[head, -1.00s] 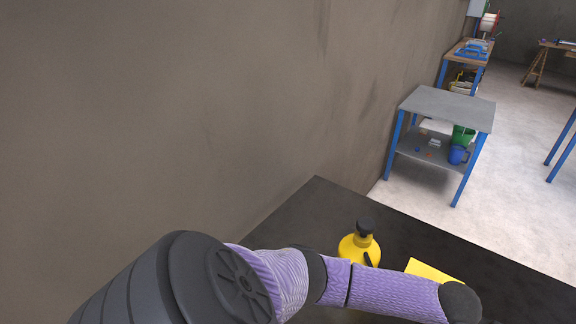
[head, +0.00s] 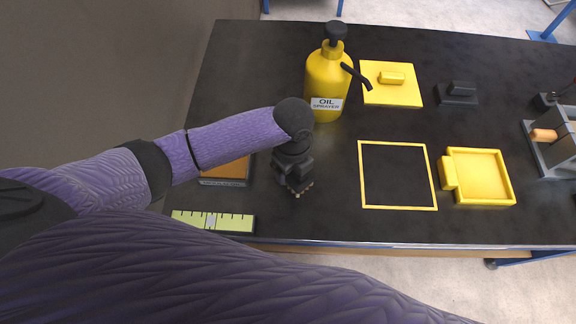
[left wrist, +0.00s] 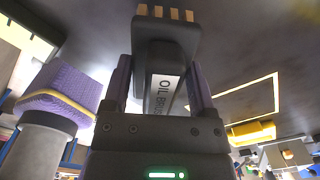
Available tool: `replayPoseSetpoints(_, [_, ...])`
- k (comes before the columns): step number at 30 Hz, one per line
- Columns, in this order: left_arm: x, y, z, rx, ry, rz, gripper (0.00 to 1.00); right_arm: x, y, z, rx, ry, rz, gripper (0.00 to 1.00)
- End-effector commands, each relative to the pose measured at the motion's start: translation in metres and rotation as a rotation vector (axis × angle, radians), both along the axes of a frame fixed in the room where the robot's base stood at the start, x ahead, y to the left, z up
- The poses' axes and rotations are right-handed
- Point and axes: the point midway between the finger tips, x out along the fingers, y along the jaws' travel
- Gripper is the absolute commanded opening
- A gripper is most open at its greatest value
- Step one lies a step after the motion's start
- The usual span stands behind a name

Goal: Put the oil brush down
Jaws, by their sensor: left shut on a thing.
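The oil brush is dark with a white "OIL BRUSH" label and tan bristles. It stands out in the left wrist view (left wrist: 165,85), between the two fingers of my left gripper (left wrist: 158,88). In the head view my left gripper (head: 293,172) is shut on the brush, bristles pointing down (head: 300,189). It is over the black table (head: 330,225), left of a yellow square outline (head: 398,208). I cannot tell whether the bristles touch the table.
A yellow oil sprayer (head: 325,80) stands just behind my left gripper. An orange-topped block (head: 228,172) and a yellow-green scale strip (head: 230,223) lie left. A yellow tray (head: 512,178), a yellow plate (head: 405,98) and a black block (head: 457,93) are right. The outlined square is empty.

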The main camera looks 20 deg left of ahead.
Motion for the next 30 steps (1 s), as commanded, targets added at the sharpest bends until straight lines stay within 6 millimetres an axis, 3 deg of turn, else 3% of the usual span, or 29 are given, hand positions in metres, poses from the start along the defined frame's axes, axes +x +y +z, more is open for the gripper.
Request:
replayPoseSetpoints(1, [-0.001, 0.0, -0.015, 0.002, 0.004, 0.001, 0.18, -0.001, 0.001, -0.009, 0.002, 0.001, 0.001, 0.81])
replayPoseSetpoints(3, [-0.001, 0.0, -0.023, 0.001, 0.002, 0.0, 0.18, -0.001, 0.001, -0.011, 0.003, 0.002, 0.003, 0.81])
replayPoseSetpoints(12, [0.0, 0.0, -0.023, 0.001, 0.0, 0.001, 0.18, -0.001, 0.002, -0.01, 0.005, 0.001, 0.005, 0.81])
replayPoseSetpoints(13, [0.0, 0.0, -0.022, 0.001, 0.0, 0.001, 0.77, -0.001, 0.002, -0.009, 0.005, 0.001, 0.005, 0.81])
replayPoseSetpoints(16, [0.0, 0.0, -0.022, 0.001, 0.0, 0.001, 0.98, -0.001, 0.002, -0.009, 0.005, 0.001, 0.004, 0.81])
replayPoseSetpoints(24, [0.0, 0.0, -0.017, 0.001, 0.0, 0.001, 1.0, -0.001, 0.001, -0.007, 0.004, 0.001, 0.001, 0.81])
replayPoseSetpoints(26, [0.001, 0.0, -0.006, -0.001, -0.003, 0.0, 1.0, -0.001, 0.001, -0.001, 0.003, 0.0, 0.001, 0.81])
replayPoseSetpoints(30, [0.001, 0.0, 0.036, -0.001, -0.005, 0.0, 1.0, 0.001, 0.001, 0.018, 0.001, -0.005, 0.002, 0.81])
